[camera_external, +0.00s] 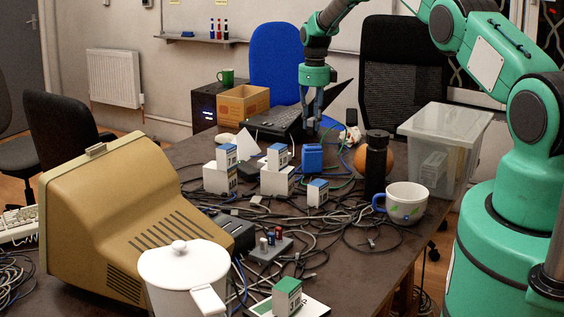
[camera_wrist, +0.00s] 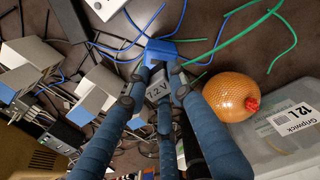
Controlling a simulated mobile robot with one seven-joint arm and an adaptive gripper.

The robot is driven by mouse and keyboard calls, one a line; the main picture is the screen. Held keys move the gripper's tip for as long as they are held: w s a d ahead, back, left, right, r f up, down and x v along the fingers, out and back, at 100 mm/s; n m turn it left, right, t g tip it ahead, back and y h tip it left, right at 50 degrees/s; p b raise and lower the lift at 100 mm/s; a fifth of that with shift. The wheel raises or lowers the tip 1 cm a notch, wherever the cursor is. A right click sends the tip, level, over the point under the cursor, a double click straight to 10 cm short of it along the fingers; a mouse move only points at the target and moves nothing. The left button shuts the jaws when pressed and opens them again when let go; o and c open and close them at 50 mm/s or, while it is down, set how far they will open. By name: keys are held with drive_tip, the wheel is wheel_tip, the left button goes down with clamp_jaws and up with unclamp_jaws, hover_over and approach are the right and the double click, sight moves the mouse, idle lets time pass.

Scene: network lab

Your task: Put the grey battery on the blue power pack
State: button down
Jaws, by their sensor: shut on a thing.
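The grey battery (camera_wrist: 159,90), marked with a voltage label, is held between the fingers of my gripper (camera_wrist: 160,100). The blue power pack (camera_wrist: 160,49) shows just beyond the battery in the wrist view. In the external view, the power pack (camera_external: 312,158) stands on the table among cables, and my gripper (camera_external: 311,122) points down just above and behind it. The fingers mostly hide the battery there. I cannot tell whether the battery touches the power pack.
Several white boxes with blue-topped blocks (camera_external: 277,157) stand left of the power pack. A black flask (camera_external: 376,162), an orange ball (camera_wrist: 232,95), a mug (camera_external: 406,203) and a clear bin (camera_external: 440,145) are to the right. A laptop (camera_external: 285,122) is behind; cables cover the table.

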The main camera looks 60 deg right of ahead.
sight(313, 131)
drive_tip(key=shift+f, duration=1.8)
drive_tip(key=shift+f, duration=0.15)
drive_tip(key=c, duration=1.5)
unclamp_jaws()
wheel_tip(313, 131, up, 12)
drive_tip(key=shift+s+d+r, duration=0.1)
drive_tip(key=shift+r, duration=0.1)
